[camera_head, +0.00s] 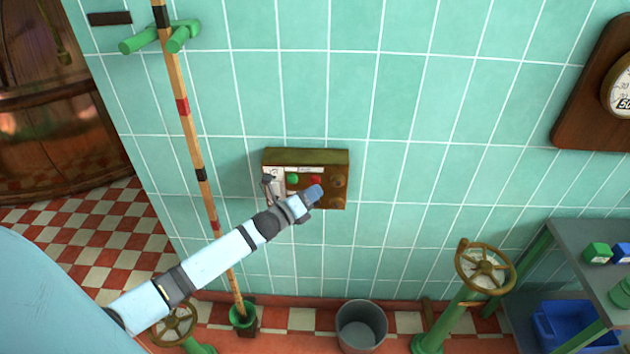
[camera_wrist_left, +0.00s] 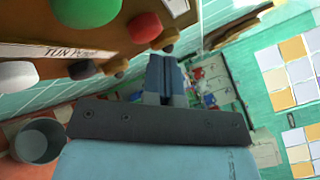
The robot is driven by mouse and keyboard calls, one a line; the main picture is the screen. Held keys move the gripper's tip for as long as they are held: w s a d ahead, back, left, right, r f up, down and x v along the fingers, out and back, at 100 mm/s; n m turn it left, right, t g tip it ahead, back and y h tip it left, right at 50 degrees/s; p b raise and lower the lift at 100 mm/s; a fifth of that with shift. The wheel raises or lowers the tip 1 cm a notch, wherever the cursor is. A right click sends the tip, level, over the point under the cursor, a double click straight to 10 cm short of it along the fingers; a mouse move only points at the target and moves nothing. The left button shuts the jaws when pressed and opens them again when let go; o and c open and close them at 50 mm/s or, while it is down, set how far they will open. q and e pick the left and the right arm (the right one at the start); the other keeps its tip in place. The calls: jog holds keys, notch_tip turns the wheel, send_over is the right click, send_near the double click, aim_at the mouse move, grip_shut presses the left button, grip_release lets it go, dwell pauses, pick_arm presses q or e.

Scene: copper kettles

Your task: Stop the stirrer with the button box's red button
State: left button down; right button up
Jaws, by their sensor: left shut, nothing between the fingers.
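The button box (camera_head: 305,157) is a brass-coloured box on the green tiled wall, with a pale label. Its red button (camera_head: 315,179) sits right of a green button (camera_head: 292,178). My left gripper (camera_head: 317,191) is shut and empty, its blue fingertips just below the red button in the head view. In the left wrist view the red button (camera_wrist_left: 145,27) is large at the top, beside the green one (camera_wrist_left: 85,8), and the shut fingers (camera_wrist_left: 165,82) lie below and right of it. I cannot tell whether they touch the box. The stirrer is not identifiable. My right gripper is out of view.
A banded wooden pole (camera_head: 190,130) leans on green pegs left of the box. A grey bucket (camera_head: 361,325) stands on the floor below. A valve wheel (camera_head: 485,267) and a grey shelf (camera_head: 585,250) are at right. The wall around the box is clear.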

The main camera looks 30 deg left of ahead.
pick_arm(q)
jog(key=shift+s+d, duration=0.1)
jog(key=shift+s, duration=0.05)
jog(key=shift+s+d+p, duration=0.25)
jog(key=shift+s+d, duration=0.2)
jog(key=shift+s, duration=0.25)
jog(key=shift+s+d+p, duration=0.3)
jog(key=shift+s+d, duration=0.1)
jog(key=shift+s, duration=0.35)
jog(key=shift+s+d+p, duration=0.25)
jog(key=shift+s+d, duration=0.2)
jog(key=shift+s, duration=0.25)
jog(key=s+d+f+n+g+p, duration=0.1)
jog(key=s+d+n+g+p, duration=0.1)
jog(key=s+d+n, duration=0.3)
jog(key=s+d+f+n+g+y+p, duration=0.1)
jog(key=s+d+n, duration=0.4)
jog(key=s+n, duration=0.6)
jog(key=s+d+f+n+g+p, duration=0.2)
jog(key=s+d+n+g+p, duration=0.2)
jog(key=s+n, duration=0.5)
jog(key=shift+d+n, duration=0.5)
jog(key=shift+d, duration=0.5)
